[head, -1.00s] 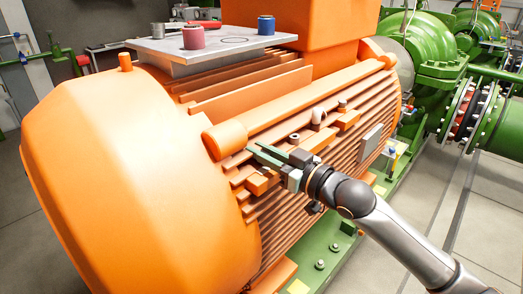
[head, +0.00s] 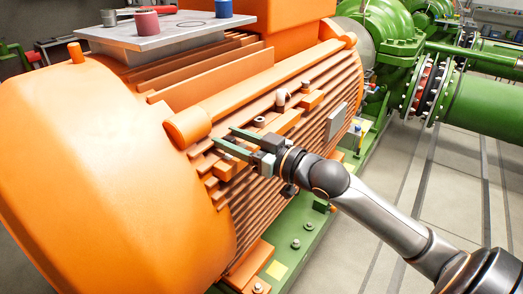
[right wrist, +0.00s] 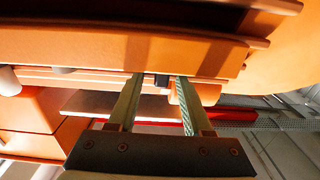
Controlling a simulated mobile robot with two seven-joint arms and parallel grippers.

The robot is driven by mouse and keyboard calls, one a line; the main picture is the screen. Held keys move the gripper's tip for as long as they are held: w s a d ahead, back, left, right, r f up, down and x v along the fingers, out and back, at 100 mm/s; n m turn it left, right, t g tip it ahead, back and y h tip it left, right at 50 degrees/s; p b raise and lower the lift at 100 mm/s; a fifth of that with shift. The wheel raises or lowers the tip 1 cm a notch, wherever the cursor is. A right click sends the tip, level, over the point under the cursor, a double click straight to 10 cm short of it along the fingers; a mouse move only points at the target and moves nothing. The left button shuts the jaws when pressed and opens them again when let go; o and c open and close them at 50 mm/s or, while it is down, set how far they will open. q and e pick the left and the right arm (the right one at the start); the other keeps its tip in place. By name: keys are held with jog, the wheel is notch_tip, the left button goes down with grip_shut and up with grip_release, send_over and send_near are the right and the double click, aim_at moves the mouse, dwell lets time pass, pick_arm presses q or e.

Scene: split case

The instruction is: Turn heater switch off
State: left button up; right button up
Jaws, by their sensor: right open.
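The orange finned motor (head: 90,170) fills the left and middle of the head view. My right gripper (head: 225,137) is open and empty at its finned side, with its fingertips close to the orange ribs. In the right wrist view, a small dark piece (right wrist: 162,80) lies between the tips of my open right gripper (right wrist: 160,76); I cannot tell whether it is the heater switch or whether the fingers touch it. A small dark-topped knob (head: 259,122) sits on the motor side just beyond the fingers. No switch marking is readable. My left gripper is not in view.
A grey plate (head: 150,40) on the motor carries a red cylinder (head: 146,21) and a blue one (head: 223,8). Green pump housings and a pipe (head: 488,108) stand at right. A green base rail (head: 300,238) runs below the motor. Floor at right is clear.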

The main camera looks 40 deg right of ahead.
jog(key=v, duration=1.1)
jog(key=shift+p, duration=0.3)
jog(key=shift+r, duration=0.1)
dwell(0.3)
